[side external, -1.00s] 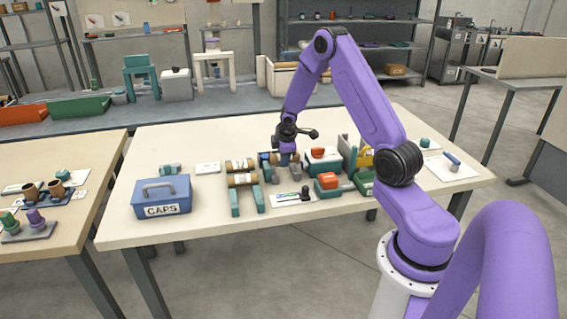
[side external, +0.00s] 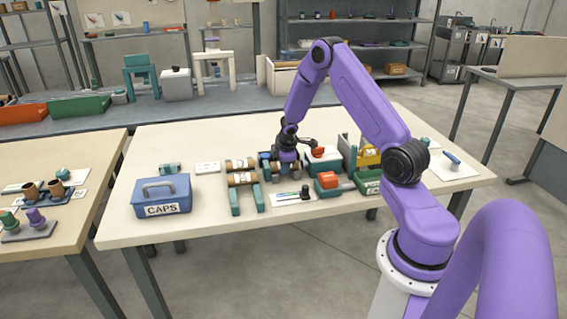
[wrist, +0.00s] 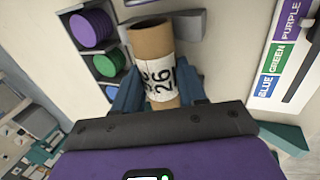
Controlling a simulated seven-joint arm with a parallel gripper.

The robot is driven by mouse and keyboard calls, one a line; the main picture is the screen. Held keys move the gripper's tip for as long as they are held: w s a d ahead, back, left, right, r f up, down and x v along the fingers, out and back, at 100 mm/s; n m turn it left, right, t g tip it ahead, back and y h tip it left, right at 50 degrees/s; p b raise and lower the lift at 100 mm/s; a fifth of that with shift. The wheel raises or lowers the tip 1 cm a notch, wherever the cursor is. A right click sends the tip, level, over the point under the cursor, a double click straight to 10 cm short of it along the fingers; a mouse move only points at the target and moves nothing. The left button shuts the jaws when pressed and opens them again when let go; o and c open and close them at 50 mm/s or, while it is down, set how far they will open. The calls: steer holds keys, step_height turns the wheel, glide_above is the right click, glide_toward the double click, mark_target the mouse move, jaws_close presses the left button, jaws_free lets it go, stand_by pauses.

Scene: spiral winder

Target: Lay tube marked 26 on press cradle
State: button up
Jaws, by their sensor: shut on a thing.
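The tube marked 26 (wrist: 152,42) is brown cardboard with a white label, and shows in the wrist view between my blue fingers. My gripper (wrist: 160,88) is shut on it around the label. In the side view my gripper (side external: 286,164) is low over the middle of the table, and I cannot make out the held tube there. A grey block (wrist: 192,22) lies close beyond the tube's far end; I cannot tell whether it is part of the press cradle. Whether the tube touches anything below is hidden.
A rack with purple (wrist: 91,28), green and blue discs stands left of the tube in the wrist view. A colour card (wrist: 277,50) lies right. The table's front edge is clear.

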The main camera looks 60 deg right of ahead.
steer(key=shift+f, duration=0.1)
steer(key=o, duration=1)
